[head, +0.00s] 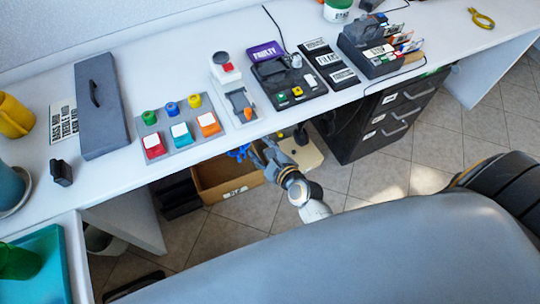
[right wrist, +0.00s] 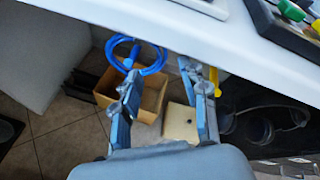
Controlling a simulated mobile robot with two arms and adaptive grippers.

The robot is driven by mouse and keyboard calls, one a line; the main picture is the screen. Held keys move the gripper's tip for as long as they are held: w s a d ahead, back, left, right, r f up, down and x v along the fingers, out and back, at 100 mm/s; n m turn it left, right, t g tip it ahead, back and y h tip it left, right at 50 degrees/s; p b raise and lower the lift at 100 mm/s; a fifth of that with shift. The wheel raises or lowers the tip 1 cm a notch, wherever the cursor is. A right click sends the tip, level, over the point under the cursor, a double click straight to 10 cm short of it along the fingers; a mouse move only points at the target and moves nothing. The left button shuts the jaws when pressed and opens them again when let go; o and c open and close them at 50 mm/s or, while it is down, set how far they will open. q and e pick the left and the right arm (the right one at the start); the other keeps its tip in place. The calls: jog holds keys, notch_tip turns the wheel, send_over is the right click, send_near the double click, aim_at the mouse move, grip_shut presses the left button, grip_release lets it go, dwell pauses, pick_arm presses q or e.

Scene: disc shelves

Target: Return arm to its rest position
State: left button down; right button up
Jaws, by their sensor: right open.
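My right gripper (head: 262,150) is open and empty. In the head view it is just in front of the white desk's (head: 190,165) front edge, over the floor. In the right wrist view the two fingers (right wrist: 163,76) stand apart with nothing between them, and a cardboard box (right wrist: 152,98) shows on the floor beyond them. My right arm reaches out from the lower part of the head view. My left gripper is not in view.
On the desk are a button panel (head: 183,146), a purple-labelled device (head: 276,84), and a grey case (head: 101,110). The cardboard box (head: 213,176) and a black drawer cabinet (head: 381,128) stand below. Tiled floor is open to the right.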

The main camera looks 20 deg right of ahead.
jog(key=v, duration=0.6)
jog(key=s+a+f+n+g+p, duration=0.1)
jog(key=s+f+n+g, duration=0.1)
jog(key=s+f+n, duration=0.4)
jog(key=s+f+n+g, duration=0.2)
jog(key=f+n, duration=0.1)
jog(key=f, duration=0.6)
jog(key=s+a+f+n+g+p, duration=0.1)
jog(key=s+f+n+g, duration=0.1)
jog(key=s+f+n, duration=0.4)
jog(key=s+d+f+n+g+h, duration=0.1)
jog(key=s+d+f+n+g, duration=0.2)
jog(key=s+f+n, duration=0.4)
jog(key=s+d+f+n+g+h, duration=0.1)
jog(key=s+d+f+n+g, duration=0.2)
jog(key=s, duration=1)
notch_tip(320, 180, down, 5)
jog(key=d+n, duration=0.2)
jog(key=n, duration=0.3)
jog(key=shift+s+r+p, duration=0.15)
jog(key=shift+s+p, duration=0.1)
jog(key=shift+p, duration=0.15)
